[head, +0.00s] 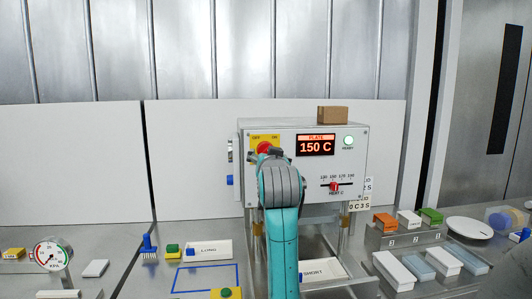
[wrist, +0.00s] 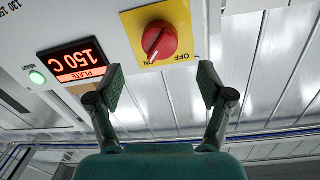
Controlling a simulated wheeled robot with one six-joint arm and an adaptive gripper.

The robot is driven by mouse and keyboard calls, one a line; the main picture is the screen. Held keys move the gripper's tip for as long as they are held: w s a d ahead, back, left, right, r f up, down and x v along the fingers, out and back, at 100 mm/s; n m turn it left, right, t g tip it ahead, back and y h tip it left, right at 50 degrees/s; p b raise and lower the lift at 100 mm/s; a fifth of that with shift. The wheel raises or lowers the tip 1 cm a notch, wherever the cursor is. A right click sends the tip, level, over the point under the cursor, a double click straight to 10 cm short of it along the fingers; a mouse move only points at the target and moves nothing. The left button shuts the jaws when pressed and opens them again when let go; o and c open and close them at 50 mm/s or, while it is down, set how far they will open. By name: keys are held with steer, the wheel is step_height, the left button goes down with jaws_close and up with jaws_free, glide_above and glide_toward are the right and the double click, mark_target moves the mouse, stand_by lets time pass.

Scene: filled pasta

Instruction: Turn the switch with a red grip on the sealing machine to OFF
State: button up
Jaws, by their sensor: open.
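The sealing machine (head: 352,165) is a pale box with a lit display reading PLATE 150 C. Its switch with the red grip (wrist: 160,42) sits on a yellow plate (wrist: 190,16), which appears upside down in the wrist view. The white line on the grip points toward the ON label, away from OFF. In the head view, the red grip (head: 264,147) is partly hidden behind my arm. My gripper (wrist: 160,85) is open and empty, its two fingers wide apart. The grip appears beyond the fingertips, between their lines; I see no contact.
A brown box (head: 332,115) stands on top of the machine. Orange, white and green blocks stand on a rack (head: 405,241) at right. A pressure gauge (head: 49,255) is at left.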

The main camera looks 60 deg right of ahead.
mark_target(266, 152)
steer(key=x, duration=0.7)
steer(key=shift+w+d, duration=0.1)
steer(key=c, duration=1.2)
